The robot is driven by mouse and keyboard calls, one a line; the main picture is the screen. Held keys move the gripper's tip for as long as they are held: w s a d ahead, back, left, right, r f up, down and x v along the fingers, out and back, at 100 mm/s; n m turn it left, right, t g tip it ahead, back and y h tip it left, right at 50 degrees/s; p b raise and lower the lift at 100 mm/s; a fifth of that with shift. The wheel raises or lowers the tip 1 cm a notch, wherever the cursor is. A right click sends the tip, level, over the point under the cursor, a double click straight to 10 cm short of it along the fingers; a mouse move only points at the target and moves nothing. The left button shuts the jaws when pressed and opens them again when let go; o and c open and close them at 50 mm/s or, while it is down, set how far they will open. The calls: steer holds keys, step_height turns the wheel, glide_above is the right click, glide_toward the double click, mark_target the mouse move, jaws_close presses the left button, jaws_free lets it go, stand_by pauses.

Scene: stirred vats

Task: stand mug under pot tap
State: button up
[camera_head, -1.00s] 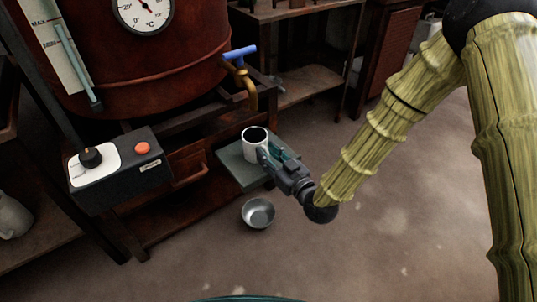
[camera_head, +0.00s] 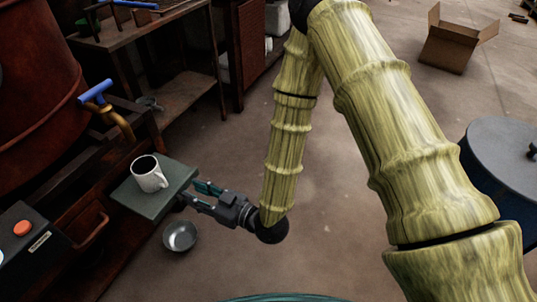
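A white mug (camera_head: 149,174) with a dark inside stands upright on a small grey-green shelf (camera_head: 172,192). Its handle faces right. The brass tap (camera_head: 116,122) with a blue lever (camera_head: 95,92) sticks out from the red-brown pot (camera_head: 38,95), above and to the left of the mug. I cannot tell whether the mug is exactly below the spout. My gripper (camera_head: 190,194) is to the right of the mug, apart from it, at the shelf's right edge. Its fingers are spread, with nothing visible between them.
A metal bowl (camera_head: 180,236) lies on the floor below the shelf. A black control box (camera_head: 25,246) with an orange button is at lower left. A wooden bench (camera_head: 150,40) stands behind, a cardboard box (camera_head: 452,45) at upper right and a dark-lidded vat (camera_head: 503,160) at right.

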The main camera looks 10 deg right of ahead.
steer(key=s+d+f+m+g+h, duration=0.2)
steer(key=s+d+f+m+h, duration=0.15)
steer(key=d+f, duration=0.5)
steer(key=s+d+f+m+g+h, duration=0.2)
steer(key=s+d+f+h, duration=0.35)
steer(key=f, duration=0.55)
steer(key=s+d+f+m+g+h, duration=0.2)
steer(key=s+d+f+g, duration=0.1)
steer(key=s+d, duration=0.5)
steer(key=s+d+f+m+g+h, duration=0.2)
steer(key=s+d+f+m+g, duration=0.1)
steer(key=s+d, duration=0.6)
steer(key=shift+s+f+g+h, duration=0.3)
steer(key=shift+f+g+h, duration=0.1)
steer(key=shift+f, duration=0.35)
